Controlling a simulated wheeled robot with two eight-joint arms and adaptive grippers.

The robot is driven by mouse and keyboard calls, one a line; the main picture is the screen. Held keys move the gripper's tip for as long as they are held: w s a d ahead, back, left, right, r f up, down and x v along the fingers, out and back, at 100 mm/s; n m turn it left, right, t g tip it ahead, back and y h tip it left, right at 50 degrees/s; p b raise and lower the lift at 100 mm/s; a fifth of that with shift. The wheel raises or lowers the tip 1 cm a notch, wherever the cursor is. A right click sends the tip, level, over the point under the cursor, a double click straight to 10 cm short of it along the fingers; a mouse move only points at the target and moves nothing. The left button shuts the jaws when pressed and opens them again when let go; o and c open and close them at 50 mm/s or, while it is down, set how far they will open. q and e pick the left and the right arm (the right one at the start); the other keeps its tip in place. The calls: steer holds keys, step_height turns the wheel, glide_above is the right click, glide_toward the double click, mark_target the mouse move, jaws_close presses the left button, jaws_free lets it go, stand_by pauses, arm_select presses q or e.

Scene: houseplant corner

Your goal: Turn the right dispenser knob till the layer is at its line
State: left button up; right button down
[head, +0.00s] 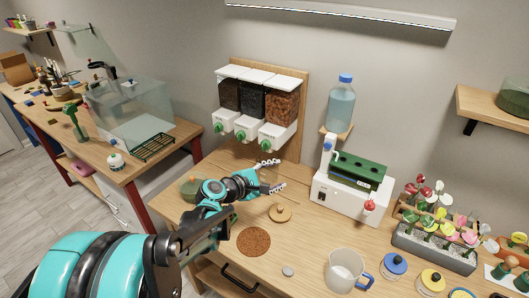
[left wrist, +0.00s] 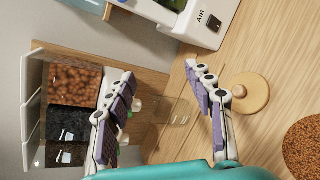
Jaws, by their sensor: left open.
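The right dispenser (head: 281,107) holds reddish-brown pebbles and hangs on a wooden back board beside two dispensers with darker fill. Its green knob (head: 265,144) is on the front of its white spout. My left gripper (head: 272,175) is open and empty, below and apart from this knob. In the left wrist view the right dispenser's pebbles (left wrist: 78,83) show at the left, beyond one finger of my left gripper (left wrist: 159,72). A clear glass vessel (left wrist: 181,118) shows between the fingers; its layer and line cannot be made out. My right gripper is not in view.
A wooden lid (head: 280,213) and a round brown mat (head: 254,242) lie on the table near my left gripper. A white device (head: 345,201) stands to the right. The table between is partly free.

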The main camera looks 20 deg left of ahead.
mark_target(262, 147)
arm_select(q)
steer(key=w+a+f+n+t+y, duration=0.1)
steer(key=w+a+n+t, duration=0.35)
steer(key=a+n, duration=0.65)
steer(key=shift+m, duration=0.4)
steer(key=b+x, duration=0.1)
steer(key=x, duration=0.4)
steer(key=a+b+x, duration=0.1)
steer(key=x, duration=0.1)
steer(key=shift+w+f+b, duration=0.1)
steer(key=shift+w+b, duration=0.2)
steer(key=shift+w, duration=0.1)
steer(key=shift+a, duration=0.1)
steer(key=c, duration=1.2)
